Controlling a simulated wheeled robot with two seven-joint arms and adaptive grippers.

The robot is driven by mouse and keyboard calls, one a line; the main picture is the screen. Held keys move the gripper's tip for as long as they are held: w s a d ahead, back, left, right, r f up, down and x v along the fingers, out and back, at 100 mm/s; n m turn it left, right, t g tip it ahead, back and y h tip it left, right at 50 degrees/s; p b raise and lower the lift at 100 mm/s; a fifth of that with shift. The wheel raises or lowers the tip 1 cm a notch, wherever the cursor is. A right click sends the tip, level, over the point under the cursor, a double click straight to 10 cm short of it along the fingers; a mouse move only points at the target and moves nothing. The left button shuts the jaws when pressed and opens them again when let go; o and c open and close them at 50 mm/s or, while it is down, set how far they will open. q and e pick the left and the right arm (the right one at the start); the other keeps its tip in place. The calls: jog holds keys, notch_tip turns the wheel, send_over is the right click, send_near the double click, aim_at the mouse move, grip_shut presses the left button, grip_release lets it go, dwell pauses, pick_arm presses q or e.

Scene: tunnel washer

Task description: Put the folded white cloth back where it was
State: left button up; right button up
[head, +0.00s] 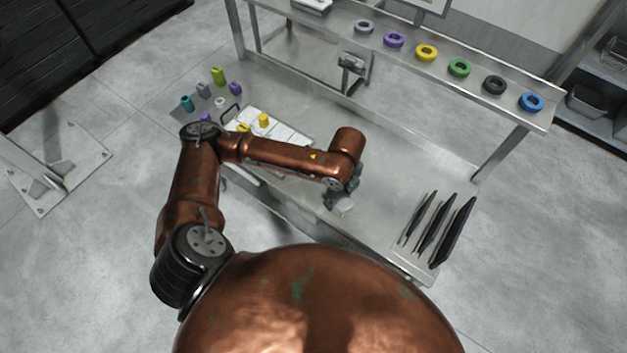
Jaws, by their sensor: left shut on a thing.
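My left gripper (336,200) points down over the front part of the steel table (390,160), near its front edge. It is shut on a small pale piece that looks like the folded white cloth (344,208). The cloth shows just below and right of the fingers, partly hidden by them. I cannot tell whether it touches the table top. My right gripper is not in view.
A white tray (290,136) with yellow pieces lies left, partly behind my arm. Several small coloured pieces stand beyond it. Several coloured rings sit on the raised back shelf (512,89). The table's middle right is clear.

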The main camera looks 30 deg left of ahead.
aim_at(321, 196)
pick_arm(q)
jog(key=a+m, duration=0.1)
jog(key=m, duration=0.1)
jog(key=a+f+m, duration=0.1)
jog(key=a+m, duration=0.1)
jog(key=m, duration=0.1)
jog(key=s+a+m, duration=0.1)
jog(key=m, duration=0.1)
jog(key=shift+a+f+m+p, duration=0.3)
jog(key=shift+f+p, duration=0.05)
jog(key=shift+s+a+f+m, duration=0.15)
jog(key=shift+a+m, duration=0.2)
jog(key=shift+m, duration=1.15)
jog(key=w+a+f, duration=0.6)
jog(key=w, duration=0.1)
jog(key=w+a+f, duration=0.3)
jog(key=shift+w+f, duration=0.15)
jog(key=shift+f, duration=0.05)
jog(key=shift+w+a+f, duration=0.15)
jog(key=shift+w+f, duration=0.1)
jog(key=shift+f, duration=1.7)
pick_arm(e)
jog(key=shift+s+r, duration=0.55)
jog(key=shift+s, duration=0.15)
pick_arm(q)
jog(key=shift+f, duration=0.1)
jog(key=o, duration=1.1)
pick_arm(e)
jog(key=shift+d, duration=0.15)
